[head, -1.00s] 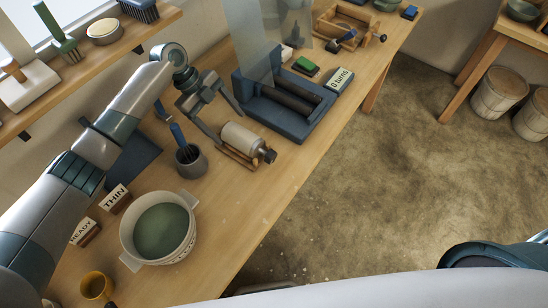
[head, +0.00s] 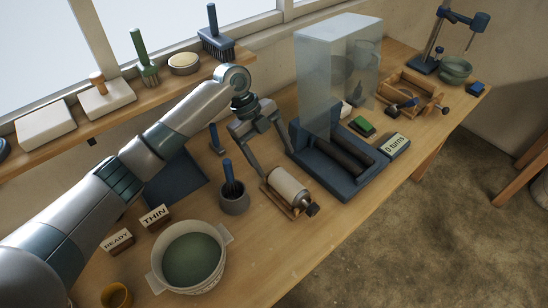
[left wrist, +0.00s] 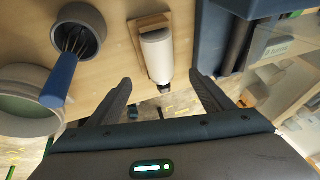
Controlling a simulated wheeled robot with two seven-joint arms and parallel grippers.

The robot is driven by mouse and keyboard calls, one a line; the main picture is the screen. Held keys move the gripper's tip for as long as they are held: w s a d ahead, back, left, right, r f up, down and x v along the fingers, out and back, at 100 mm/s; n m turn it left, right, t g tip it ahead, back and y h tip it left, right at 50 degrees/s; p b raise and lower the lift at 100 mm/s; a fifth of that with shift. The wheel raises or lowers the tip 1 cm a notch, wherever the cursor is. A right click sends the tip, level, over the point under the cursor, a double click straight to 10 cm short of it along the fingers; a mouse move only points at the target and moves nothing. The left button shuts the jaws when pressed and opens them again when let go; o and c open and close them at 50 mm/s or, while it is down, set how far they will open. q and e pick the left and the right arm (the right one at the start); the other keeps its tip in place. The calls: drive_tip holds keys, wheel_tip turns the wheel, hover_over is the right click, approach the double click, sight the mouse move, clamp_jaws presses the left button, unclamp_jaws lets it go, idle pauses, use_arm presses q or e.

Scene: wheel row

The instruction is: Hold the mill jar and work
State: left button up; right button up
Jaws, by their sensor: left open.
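The mill jar (head: 288,186) is a cream cylinder with a dark cap, lying on its side in a small wooden cradle (head: 299,213). My left gripper (head: 277,162) is open and empty, its fingers pointing down at the jar's far side. In the left wrist view the jar (left wrist: 157,55) lies ahead of the spread fingers (left wrist: 160,80), apart from them. The blue roller mill (head: 350,192) has two dark rollers and a clear upright guard (head: 325,85). A sign at its right end (head: 396,145) reads "0 turns". My right gripper is not in view.
A grey cup with a blue-handled whisk (head: 234,202) stands close left of the jar. A bowl of green liquid (head: 192,254) and signs "THIN" (head: 155,216) and "READY" (head: 117,240) are nearer. A wooden box (head: 410,92) stands beyond the mill. The front right of the bench is clear.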

sight(286, 182)
use_arm(q)
drive_tip(key=shift+x, duration=6)
clamp_jaws()
drive_tip(key=c, duration=0.8)
unclamp_jaws()
drive_tip(key=c, duration=0.3)
drive_tip(key=c, duration=0.5)
